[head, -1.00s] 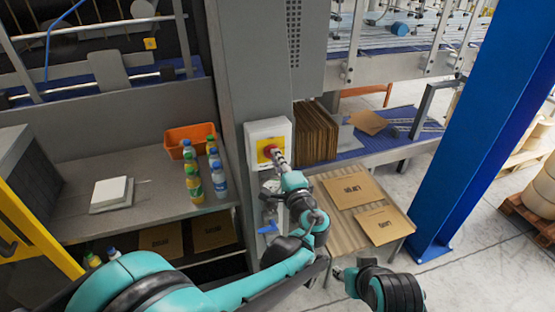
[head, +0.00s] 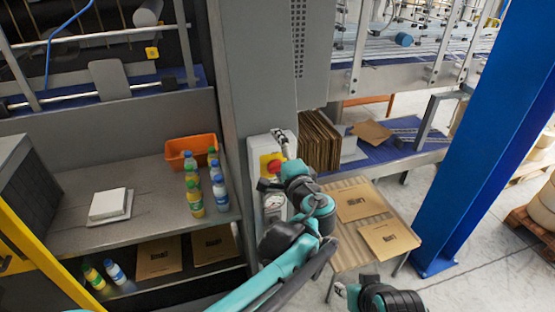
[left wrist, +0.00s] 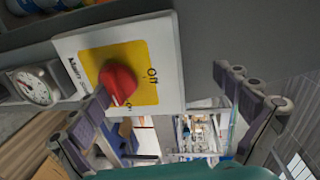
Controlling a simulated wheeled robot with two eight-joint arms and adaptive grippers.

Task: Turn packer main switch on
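The main switch is a red knob (left wrist: 118,82) on a yellow plate (left wrist: 143,62) marked Off and On, on a white box. In the left wrist view the knob's lower end lies near the On label. It also shows in the head view as a red and yellow patch (head: 270,164). My left gripper (head: 281,142) is open and empty at the box's upper right. In the left wrist view one finger of it (left wrist: 168,108) overlaps the knob's lower edge; I cannot tell whether they touch. My right gripper (head: 343,290) is low in the head view, its fingers too small to judge.
A gauge (left wrist: 34,88) sits beside the switch box. A shelf (head: 150,198) at left holds several bottles and an orange bin (head: 190,150). A table with flat cartons (head: 362,203) stands to the right, then a blue post (head: 470,140).

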